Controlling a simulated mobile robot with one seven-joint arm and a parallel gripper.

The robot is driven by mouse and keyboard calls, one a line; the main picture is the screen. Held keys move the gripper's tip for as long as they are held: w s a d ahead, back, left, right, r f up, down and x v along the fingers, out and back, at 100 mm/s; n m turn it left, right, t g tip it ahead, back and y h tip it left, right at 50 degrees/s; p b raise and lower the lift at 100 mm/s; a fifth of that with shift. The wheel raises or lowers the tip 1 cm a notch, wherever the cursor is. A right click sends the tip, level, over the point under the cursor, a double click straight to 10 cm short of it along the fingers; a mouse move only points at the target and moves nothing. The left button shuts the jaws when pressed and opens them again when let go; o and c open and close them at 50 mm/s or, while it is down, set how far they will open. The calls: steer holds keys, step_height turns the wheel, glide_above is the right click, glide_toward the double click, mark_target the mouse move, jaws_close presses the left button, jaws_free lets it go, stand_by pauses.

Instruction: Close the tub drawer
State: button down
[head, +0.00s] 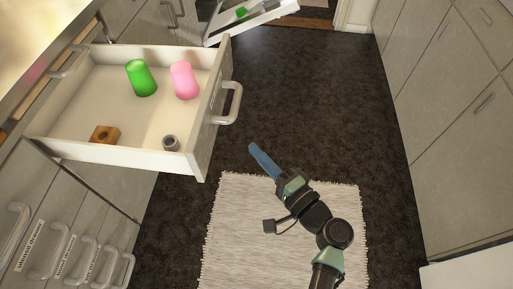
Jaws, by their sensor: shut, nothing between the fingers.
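An open drawer (204,128) sticks far out from the cabinets on the left. A pale curved handle (229,103) is on its front panel. Inside it are a green cup-like tub (141,78), a pink one (184,80), a small brown wooden block (104,135) and a small grey ring-like piece (171,143). My gripper (254,150) is shut and empty, with blue fingers. It is to the right of and nearer than the drawer front, apart from the handle in the picture. No label shows on this drawer.
Another open drawer (262,18) with a green item juts out at the top. Labelled drawers with handles (47,250) are at lower left. A light rug (230,215) lies on the dark floor (300,90).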

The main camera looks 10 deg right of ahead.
mark_target(213, 121)
steer(key=x, duration=0.3)
steer(key=a+x, duration=0.1)
steer(key=x, duration=0.2)
steer(key=s+x, duration=0.1)
steer(key=x, duration=0.2)
steer(key=shift+a, duration=0.4)
steer(key=shift+w+a, duration=0.2)
steer(key=shift+a, duration=0.3)
steer(key=shift+b, duration=0.3)
